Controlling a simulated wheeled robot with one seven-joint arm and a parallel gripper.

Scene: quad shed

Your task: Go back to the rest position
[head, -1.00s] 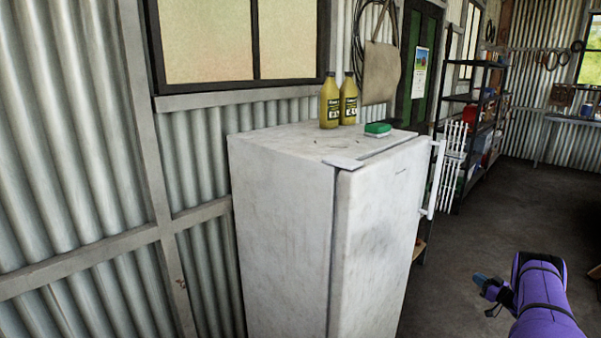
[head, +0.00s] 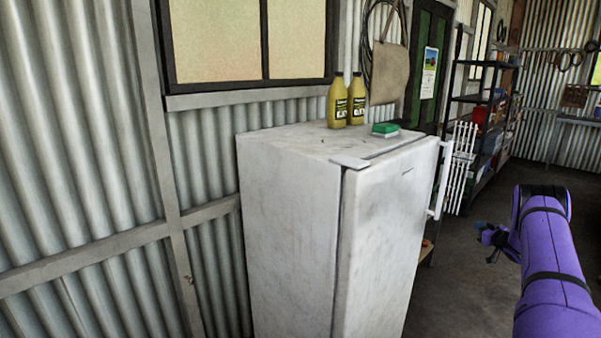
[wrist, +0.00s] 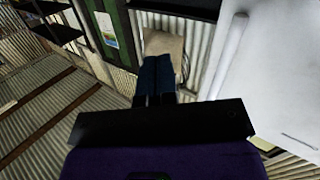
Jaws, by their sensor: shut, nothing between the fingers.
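My gripper (head: 490,240) is at the end of my purple arm, at the right of the head view. It is in the air to the right of the white fridge (head: 290,225), apart from it. In the wrist view my gripper (wrist: 155,75) shows two dark blue fingers side by side, shut with nothing between them. The fridge's white door (wrist: 275,85) fills the right of the wrist view. The fridge door looks closed in the head view.
Two yellow bottles (head: 338,102) and a green and white sponge (head: 385,129) stand on the fridge top. A white rack (head: 461,165) and dark shelves (head: 490,130) are behind. The dark floor (head: 470,295) at right is open.

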